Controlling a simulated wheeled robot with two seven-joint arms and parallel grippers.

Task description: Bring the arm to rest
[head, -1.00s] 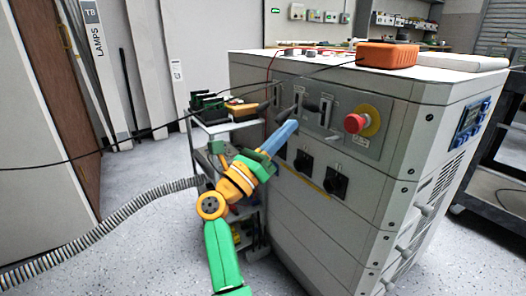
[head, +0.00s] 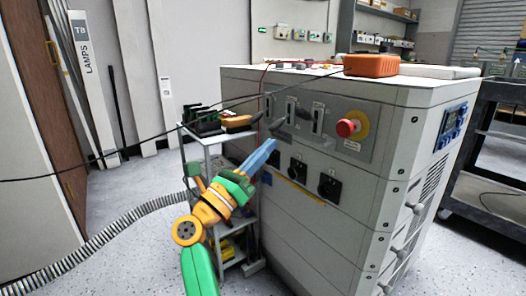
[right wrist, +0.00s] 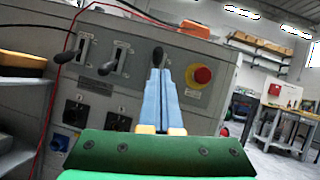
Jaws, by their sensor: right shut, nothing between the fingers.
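My right arm comes up from the bottom of the head view in green and orange. Its right gripper (head: 271,146) has blue fingers and is shut and empty, in front of the grey cabinet (head: 310,235). In the right wrist view the fingers (right wrist: 159,85) lie together and point at the cabinet's front panel. One black lever knob (right wrist: 158,57) shows just beyond the fingertips; I cannot tell whether they touch. My left gripper is not in view.
A red emergency button (head: 346,128) sits right of the levers. A small trolley (head: 208,138) stands left of the cabinet, close to my arm. A black cable crosses above. Floor at left holds a ribbed hose (head: 120,221).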

